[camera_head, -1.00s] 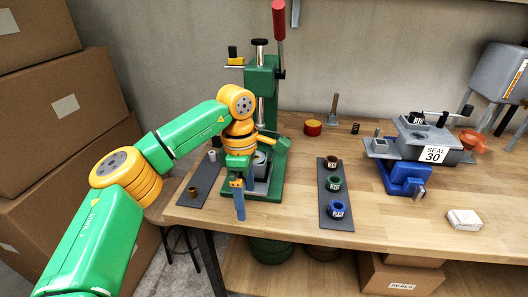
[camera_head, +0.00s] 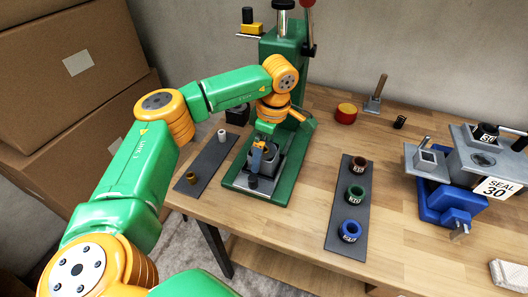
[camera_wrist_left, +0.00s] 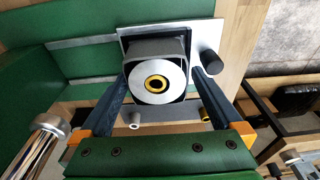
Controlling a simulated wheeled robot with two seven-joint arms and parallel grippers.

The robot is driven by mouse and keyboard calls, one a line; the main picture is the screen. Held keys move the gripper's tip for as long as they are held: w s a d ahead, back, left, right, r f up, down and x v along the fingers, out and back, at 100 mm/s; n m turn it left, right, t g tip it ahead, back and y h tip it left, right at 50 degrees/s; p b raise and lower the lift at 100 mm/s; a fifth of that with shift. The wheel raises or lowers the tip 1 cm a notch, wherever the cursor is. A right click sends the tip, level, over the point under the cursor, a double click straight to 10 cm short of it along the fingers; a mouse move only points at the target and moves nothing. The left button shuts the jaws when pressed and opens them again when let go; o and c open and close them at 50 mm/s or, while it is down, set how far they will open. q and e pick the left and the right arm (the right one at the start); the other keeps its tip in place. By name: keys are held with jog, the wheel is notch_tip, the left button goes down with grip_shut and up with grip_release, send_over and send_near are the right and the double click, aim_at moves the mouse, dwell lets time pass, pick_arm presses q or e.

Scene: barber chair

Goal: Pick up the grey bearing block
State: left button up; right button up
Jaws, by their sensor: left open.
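The grey bearing block (camera_wrist_left: 157,50) sits on the light metal plate of the green press in the left wrist view. Its round silver face with a gold ring points at the camera. In the head view the block (camera_head: 263,161) is partly hidden by my left gripper (camera_head: 262,153). My left gripper also shows in the left wrist view (camera_wrist_left: 160,78), open, with one dark finger on each side of the block. Whether the fingers touch it is not clear. My right gripper is not in view.
The green press (camera_head: 285,60) rises behind the block. A dark strip (camera_head: 208,160) with small parts lies to its left. Another strip (camera_head: 334,225) with brown, green and blue rings lies to its right. A blue vise (camera_head: 445,205) stands further right. Bare wood separates them.

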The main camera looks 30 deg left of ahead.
pick_arm(q)
jog(key=shift+w+f, duration=0.2)
jog(key=shift+f, duration=0.25)
jog(key=shift+s+r, duration=0.1)
jog(key=c, duration=0.7)
grip_shut()
